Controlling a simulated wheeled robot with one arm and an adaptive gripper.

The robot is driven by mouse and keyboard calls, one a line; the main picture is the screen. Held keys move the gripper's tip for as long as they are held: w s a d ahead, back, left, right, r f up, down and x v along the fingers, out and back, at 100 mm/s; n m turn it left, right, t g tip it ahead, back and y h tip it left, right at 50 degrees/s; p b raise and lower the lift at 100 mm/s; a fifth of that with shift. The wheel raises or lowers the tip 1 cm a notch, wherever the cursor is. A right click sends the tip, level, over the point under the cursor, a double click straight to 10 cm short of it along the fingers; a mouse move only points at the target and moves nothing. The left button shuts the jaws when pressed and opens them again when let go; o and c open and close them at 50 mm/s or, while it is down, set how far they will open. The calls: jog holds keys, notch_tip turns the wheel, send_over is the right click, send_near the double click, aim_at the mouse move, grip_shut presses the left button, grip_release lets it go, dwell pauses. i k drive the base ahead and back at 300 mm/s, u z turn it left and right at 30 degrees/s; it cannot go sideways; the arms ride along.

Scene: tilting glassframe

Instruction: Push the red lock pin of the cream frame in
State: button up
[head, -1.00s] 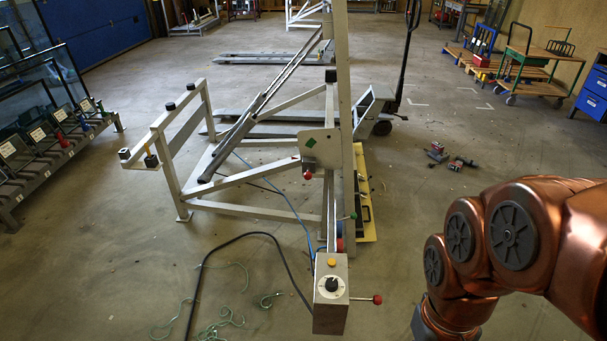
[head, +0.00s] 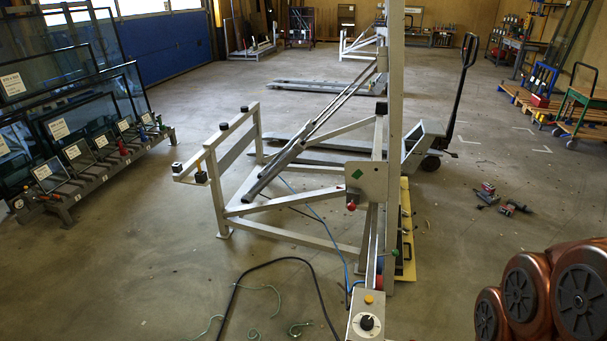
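The cream frame (head: 222,188) stands on the floor in the middle of the head view, with a tall upright post on its right side. A red knob (head: 351,206) shows at the lower edge of the plate (head: 368,182) with a green mark on that post. I cannot tell how far it stands out. A control box (head: 366,318) with a yellow button and a dark dial sits at the near end, cut by the bottom edge. My copper arm is at the lower right, apart from the frame. My gripper is out of view.
A black hose (head: 292,259) and green cord (head: 262,300) lie on the floor before the frame. A pallet truck (head: 428,146) stands behind it. Small tools (head: 488,194) lie to the right. A glass rack (head: 92,178) stands at left.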

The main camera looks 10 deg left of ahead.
aim_at(352, 206)
jog(key=z, duration=0.5)
jog(key=k, duration=1.1)
jog(key=u, duration=0.95)
jog(key=i, duration=0.75)
jog(key=u, duration=1.15)
jog(key=i, duration=0.3)
jog(key=u, duration=0.45)
